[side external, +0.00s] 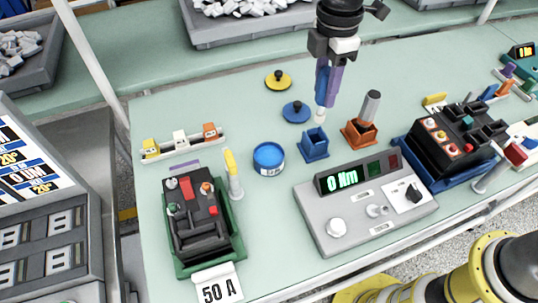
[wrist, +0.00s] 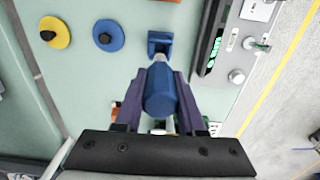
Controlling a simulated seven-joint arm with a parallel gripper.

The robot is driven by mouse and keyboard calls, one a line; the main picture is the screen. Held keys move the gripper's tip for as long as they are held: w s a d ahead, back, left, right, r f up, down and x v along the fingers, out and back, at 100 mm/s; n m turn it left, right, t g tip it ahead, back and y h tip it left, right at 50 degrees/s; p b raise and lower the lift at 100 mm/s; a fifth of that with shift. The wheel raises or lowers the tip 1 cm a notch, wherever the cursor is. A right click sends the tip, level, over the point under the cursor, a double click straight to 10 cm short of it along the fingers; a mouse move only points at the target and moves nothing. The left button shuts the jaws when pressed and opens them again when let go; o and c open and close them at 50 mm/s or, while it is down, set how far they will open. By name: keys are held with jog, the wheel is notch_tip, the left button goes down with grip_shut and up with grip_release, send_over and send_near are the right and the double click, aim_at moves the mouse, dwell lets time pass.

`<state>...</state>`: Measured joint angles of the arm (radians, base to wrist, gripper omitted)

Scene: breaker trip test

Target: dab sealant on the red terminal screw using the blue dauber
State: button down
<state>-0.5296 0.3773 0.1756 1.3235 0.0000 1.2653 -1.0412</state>
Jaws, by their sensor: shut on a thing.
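My gripper (side external: 325,84) is shut on the blue dauber (wrist: 160,95), which points down with its pale tip (side external: 320,115) just above the blue holder (side external: 314,144). The tip looks clear of the holder. In the wrist view the blue holder (wrist: 160,42) shows just beyond the fingers. An open blue pot (side external: 268,157) stands left of the holder. The black breaker (side external: 195,225) sits in a green tray at front left, with small coloured screws on top, one of them red (side external: 212,210). Another breaker (side external: 455,140) in a blue tray also bears red screws.
An orange holder (side external: 360,132) with a grey-handled dauber stands right of the blue holder. A grey meter box (side external: 365,205) lies in front. Blue (side external: 297,112) and yellow (side external: 278,79) lids lie flat behind. A yellow-topped post (side external: 232,170) stands beside the left breaker.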

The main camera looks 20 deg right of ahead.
dwell(0.4)
jog(key=shift+r, duration=0.2)
jog(key=a+f, duration=0.2)
jog(key=a, duration=0.9)
jog(key=shift+f, duration=2.5)
jog(key=shift+f, duration=0.55)
notch_tip(320, 180, up, 7)
dwell(0.3)
